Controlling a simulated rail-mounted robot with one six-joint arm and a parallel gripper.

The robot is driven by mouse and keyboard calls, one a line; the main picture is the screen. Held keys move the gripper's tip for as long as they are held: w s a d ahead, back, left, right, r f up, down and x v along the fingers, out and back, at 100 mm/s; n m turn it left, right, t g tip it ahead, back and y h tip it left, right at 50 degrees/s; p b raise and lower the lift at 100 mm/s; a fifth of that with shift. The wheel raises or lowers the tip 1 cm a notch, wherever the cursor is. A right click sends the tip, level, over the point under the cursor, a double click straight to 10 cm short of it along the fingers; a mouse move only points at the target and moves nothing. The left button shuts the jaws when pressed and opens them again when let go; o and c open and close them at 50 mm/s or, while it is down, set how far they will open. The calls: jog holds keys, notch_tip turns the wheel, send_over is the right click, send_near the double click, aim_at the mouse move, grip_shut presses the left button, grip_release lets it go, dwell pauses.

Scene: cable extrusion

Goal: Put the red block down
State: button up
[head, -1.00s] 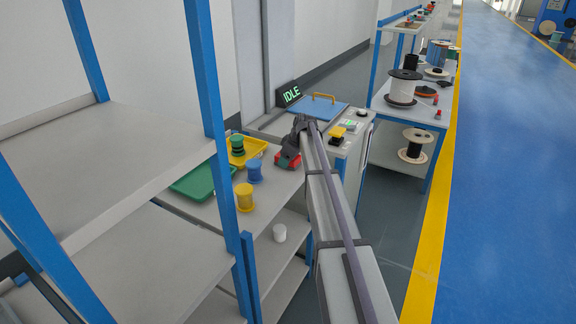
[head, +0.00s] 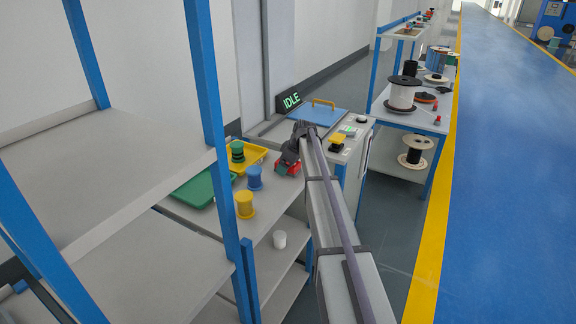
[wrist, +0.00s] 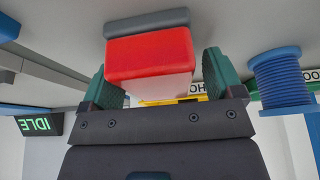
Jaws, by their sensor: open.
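The red block (head: 289,168) is on the near shelf top at its right end, to the right of the blue spool. My gripper (head: 287,160) is over it, hiding part of it. In the wrist view, which is upside down, the red block (wrist: 150,55) lies between the two green fingers of my gripper (wrist: 157,80). The fingers are open, with a narrow gap at the right one; contact at the left one is unclear. The block appears to rest on the grey surface, with a grey bar (wrist: 147,22) against its far side.
A blue spool (head: 254,178), a yellow spool (head: 244,203), a green tray (head: 203,189) and a yellow tray (head: 258,154) holding a green spool (head: 237,150) stand left of the block. The IDLE display (head: 290,99) and a blue panel (head: 318,116) are behind it.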

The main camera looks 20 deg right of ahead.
jog(key=p+v, duration=1)
jog(key=v, duration=0.2)
jog(key=s+a+m+g+h, duration=0.1)
jog(key=s+a+m, duration=0.1)
jog(key=s+a, duration=0.7)
jog(key=s+a+f+m+g+h, duration=0.1)
jog(key=s+a+m, duration=0.1)
jog(key=s+a, duration=0.7)
jog(key=s+a+m+g, duration=0.1)
jog(key=s+a+m, duration=0.2)
jog(key=s+a, duration=0.6)
jog(key=s, duration=0.8)
jog(key=shift+s+g+h, duration=0.35)
jog(key=shift+g+h, duration=0.05)
